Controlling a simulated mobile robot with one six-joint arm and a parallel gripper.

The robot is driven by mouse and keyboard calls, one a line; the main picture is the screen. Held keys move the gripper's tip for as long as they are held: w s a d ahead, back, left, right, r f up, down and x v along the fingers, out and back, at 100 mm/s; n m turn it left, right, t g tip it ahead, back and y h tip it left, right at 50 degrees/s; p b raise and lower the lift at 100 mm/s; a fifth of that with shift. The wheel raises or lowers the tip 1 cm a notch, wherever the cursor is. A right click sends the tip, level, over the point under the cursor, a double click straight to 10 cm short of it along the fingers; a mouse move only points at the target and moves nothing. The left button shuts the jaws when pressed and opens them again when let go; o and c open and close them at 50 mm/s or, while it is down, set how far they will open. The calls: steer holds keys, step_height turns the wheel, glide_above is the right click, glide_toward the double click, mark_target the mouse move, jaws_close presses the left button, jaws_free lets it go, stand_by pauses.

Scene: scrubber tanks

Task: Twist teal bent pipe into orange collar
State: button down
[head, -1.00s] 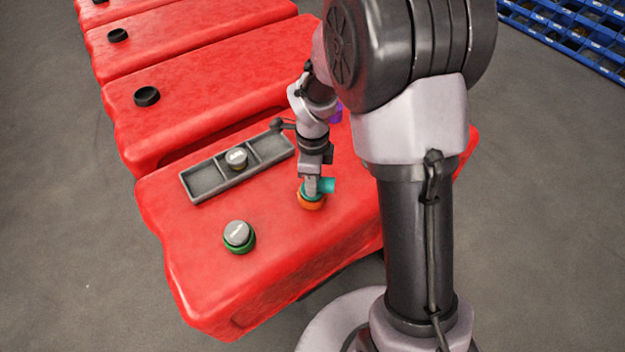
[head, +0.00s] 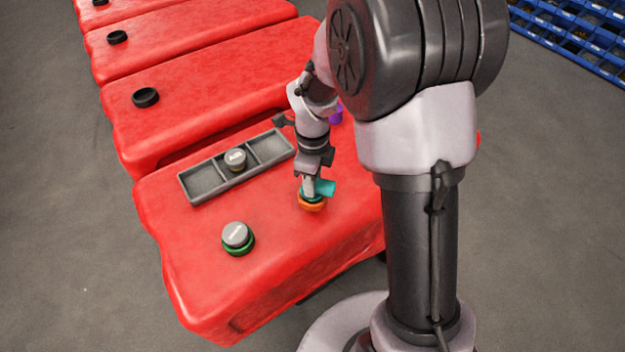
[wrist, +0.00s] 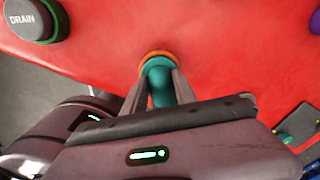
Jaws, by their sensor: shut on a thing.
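The teal bent pipe (head: 325,187) stands at the orange collar (head: 312,206) on the near red tank, with its free arm pointing right in the head view. In the wrist view the teal pipe (wrist: 158,80) meets the orange collar (wrist: 157,54), whose rim shows behind it. The pipe's lower end is hidden, so I cannot tell how deep it sits. My gripper (head: 309,188) is above the collar, pointing down. In the wrist view my gripper's two fingers (wrist: 160,92) are shut on the pipe, one on each side.
A grey three-part tray (head: 205,183) holds a grey cap (head: 236,160) in its middle compartment. A grey cap marked DRAIN (wrist: 24,20) sits on a green collar (head: 240,249). A purple collar (head: 336,115) is behind my arm. More red tanks (head: 200,90) stand behind. Blue racks (head: 580,40) are at the far right.

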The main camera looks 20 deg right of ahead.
steer(key=shift+m+b, duration=0.55)
steer(key=shift+m, duration=0.15)
steer(key=shift+f, duration=0.45)
stand_by(0.3)
jaws_free()
stand_by(0.6)
stand_by(0.4)
